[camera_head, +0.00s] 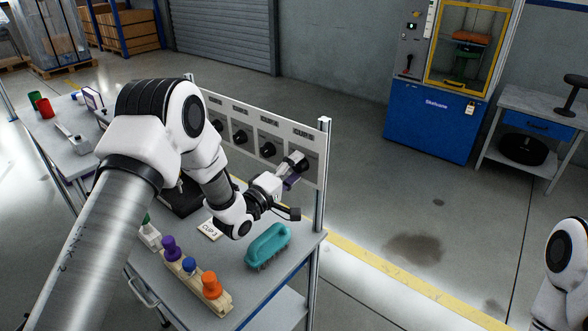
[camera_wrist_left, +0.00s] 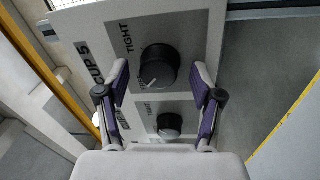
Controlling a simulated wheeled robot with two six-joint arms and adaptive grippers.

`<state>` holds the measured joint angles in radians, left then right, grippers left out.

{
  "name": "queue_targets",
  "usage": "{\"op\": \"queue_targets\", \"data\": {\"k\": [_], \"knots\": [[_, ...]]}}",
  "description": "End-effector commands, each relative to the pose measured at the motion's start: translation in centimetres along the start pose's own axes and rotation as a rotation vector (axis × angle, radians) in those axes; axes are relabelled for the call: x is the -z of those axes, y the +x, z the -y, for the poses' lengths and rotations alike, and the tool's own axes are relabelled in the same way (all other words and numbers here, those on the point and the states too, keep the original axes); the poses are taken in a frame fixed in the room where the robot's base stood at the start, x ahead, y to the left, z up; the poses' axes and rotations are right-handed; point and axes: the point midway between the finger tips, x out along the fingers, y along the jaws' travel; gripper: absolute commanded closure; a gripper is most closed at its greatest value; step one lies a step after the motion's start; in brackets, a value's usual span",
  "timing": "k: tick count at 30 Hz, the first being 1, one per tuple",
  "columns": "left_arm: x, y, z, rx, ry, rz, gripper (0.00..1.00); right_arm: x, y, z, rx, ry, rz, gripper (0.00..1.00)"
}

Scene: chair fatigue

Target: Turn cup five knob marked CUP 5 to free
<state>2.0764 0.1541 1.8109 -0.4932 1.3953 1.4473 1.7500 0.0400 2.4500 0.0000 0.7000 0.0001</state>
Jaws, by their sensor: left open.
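The cup five knob (camera_wrist_left: 158,67) is a round black dial on the pale panel, beside the "CUP 5" label (camera_wrist_left: 82,60) and the word "TIGHT". A light mark shows at its lower left. My left gripper (camera_wrist_left: 160,82) is open, with one purple-padded finger on each side of the knob's lower part. I cannot tell whether the fingers touch it. In the head view, my left gripper (camera_head: 291,178) is at the right end of the panel (camera_head: 222,108), partly covering the end knob. My right gripper is out of view.
Other black knobs (camera_head: 268,150) line the panel, and a neighbouring knob (camera_wrist_left: 169,125) is close below. On the bench are a teal brush (camera_head: 268,245), a "CUP 3" card (camera_head: 209,230) and a wooden rack (camera_head: 221,300) with coloured knobs. A metal post (camera_head: 321,190) stands at the right.

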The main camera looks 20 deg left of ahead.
Motion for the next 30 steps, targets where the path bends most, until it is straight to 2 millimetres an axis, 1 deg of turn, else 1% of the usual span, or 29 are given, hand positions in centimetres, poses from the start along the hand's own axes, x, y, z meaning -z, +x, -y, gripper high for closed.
{"op": "queue_targets", "data": {"k": [4, 7, 11, 15, 19, 23, 30], "knots": [[0.0, -0.5, 0.1, 0.002, 0.0, 0.0, 0.33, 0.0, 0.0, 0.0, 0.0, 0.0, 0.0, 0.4], [0.1, -1.9, 0.1, 0.003, -0.002, -0.001, 0.33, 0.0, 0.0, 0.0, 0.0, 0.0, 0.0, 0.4], [0.1, -5.1, 0.2, 0.005, -0.005, -0.003, 0.33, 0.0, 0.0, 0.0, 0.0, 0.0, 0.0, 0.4], [0.2, -8.7, 0.1, 0.003, -0.005, -0.004, 0.33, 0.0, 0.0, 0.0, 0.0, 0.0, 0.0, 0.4], [0.2, -11.1, 0.1, 0.003, -0.003, -0.004, 0.33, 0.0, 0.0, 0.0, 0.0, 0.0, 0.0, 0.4], [0.1, -12.0, 0.1, 0.001, -0.001, -0.002, 0.33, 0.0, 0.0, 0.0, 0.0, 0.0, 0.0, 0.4], [0.0, -12.0, 0.1, 0.0, 0.0, 0.0, 0.33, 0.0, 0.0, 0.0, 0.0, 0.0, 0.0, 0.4]]}}
